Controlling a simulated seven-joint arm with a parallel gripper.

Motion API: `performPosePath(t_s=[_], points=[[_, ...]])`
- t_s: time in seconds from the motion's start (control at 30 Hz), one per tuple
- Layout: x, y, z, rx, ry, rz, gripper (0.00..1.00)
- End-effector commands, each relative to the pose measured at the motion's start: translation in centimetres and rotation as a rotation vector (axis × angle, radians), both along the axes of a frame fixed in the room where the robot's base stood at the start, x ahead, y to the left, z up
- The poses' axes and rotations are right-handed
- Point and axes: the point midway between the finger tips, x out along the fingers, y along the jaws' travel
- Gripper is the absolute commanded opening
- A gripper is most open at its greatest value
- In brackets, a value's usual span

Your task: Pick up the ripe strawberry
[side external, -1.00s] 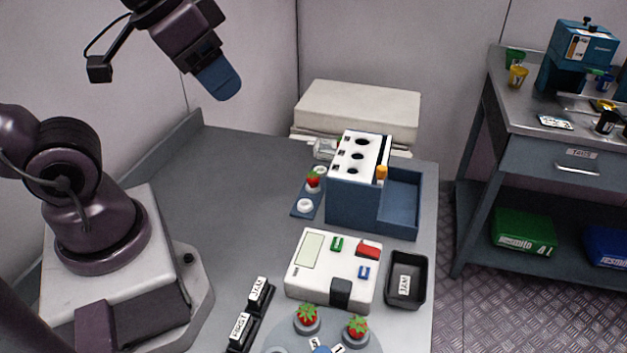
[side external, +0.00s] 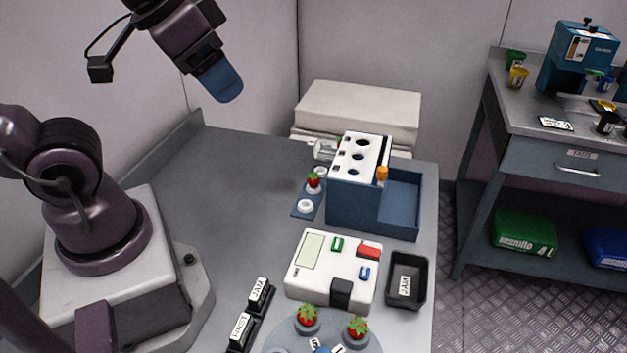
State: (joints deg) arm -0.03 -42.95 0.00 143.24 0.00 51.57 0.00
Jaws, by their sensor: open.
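One strawberry (side external: 313,181) sits on a small blue strip rack (side external: 300,213) beside the blue box. Two others, a left strawberry (side external: 307,315) and a right strawberry (side external: 357,327), stand on grey round holders at the front edge of the picture. My gripper (side external: 224,85) is high at the upper left, well above the table and apart from all the berries. It is open, seen from the side, with nothing visible in it.
A blue box (side external: 350,208) with a white holed top stands at the back right. A white device (side external: 306,284) with coloured buttons and a black tray (side external: 421,291) are in front of it. Black labelled holders (side external: 252,310) stand front left. The grey table's left middle is clear.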

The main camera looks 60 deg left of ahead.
Motion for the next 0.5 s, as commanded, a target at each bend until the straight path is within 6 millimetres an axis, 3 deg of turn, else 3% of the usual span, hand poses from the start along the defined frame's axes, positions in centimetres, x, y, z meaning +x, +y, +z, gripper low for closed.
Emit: performPosePath(t_s=[0.23,0.5], points=[[1.5,0.7,-2.9,-0.012,0.165,0.033,0.62],[7.5,3.4,-8.4,-0.062,0.375,0.202,0.62]])
